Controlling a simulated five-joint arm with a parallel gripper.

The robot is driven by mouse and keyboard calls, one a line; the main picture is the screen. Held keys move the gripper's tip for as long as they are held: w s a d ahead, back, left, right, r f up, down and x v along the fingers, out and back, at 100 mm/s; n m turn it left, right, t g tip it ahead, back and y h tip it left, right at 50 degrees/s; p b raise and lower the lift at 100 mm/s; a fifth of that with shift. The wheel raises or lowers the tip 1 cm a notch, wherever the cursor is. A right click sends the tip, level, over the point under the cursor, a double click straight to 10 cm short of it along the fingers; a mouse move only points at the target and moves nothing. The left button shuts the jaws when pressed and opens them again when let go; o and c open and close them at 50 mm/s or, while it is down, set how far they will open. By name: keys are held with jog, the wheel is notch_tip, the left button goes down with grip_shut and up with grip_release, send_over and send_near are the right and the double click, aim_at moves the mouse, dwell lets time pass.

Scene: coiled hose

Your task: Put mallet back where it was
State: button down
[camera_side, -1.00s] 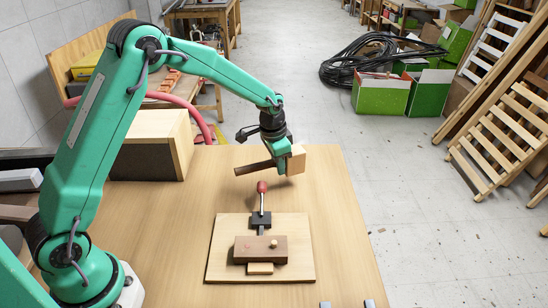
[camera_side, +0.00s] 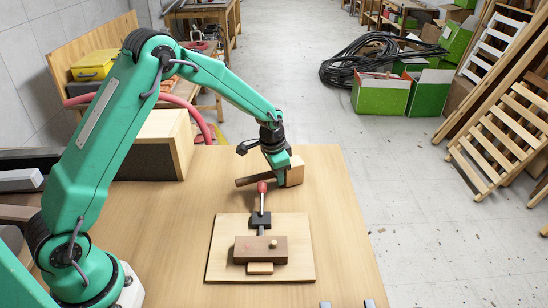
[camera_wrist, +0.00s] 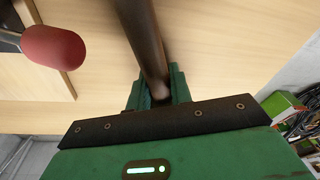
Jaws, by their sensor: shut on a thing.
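The mallet has a pale wooden block head (camera_side: 296,170) and a dark brown handle (camera_side: 249,180). My gripper (camera_side: 281,170) is shut on the handle close to the head. The mallet hangs low over the far part of the table, with the handle pointing left; I cannot tell whether it touches the tabletop. In the wrist view the dark handle (camera_wrist: 143,38) runs between the jaws (camera_wrist: 156,88) of my gripper. The mallet's head cannot be made out there.
A clamp with a red-tipped upright lever (camera_side: 262,188) stands on a wooden board (camera_side: 222,262), just in front of the mallet. The red tip (camera_wrist: 55,47) also shows in the wrist view. A box (camera_side: 160,140) stands at the back left. The table right of the board is clear.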

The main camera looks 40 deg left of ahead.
jog(key=c, duration=1.3)
grip_release()
jog(key=shift+f, duration=0.1)
jog(key=shift+o, duration=0.2)
jog(key=r, duration=0.3)
jog(key=s+r, duration=0.1)
jog(key=r, duration=0.7)
jog(key=shift+s+r, duration=0.1)
jog(key=shift+s, duration=0.25)
jog(key=shift+s+r, duration=0.1)
jog(key=shift+r, duration=0.4)
jog(key=shift+r, duration=0.1)
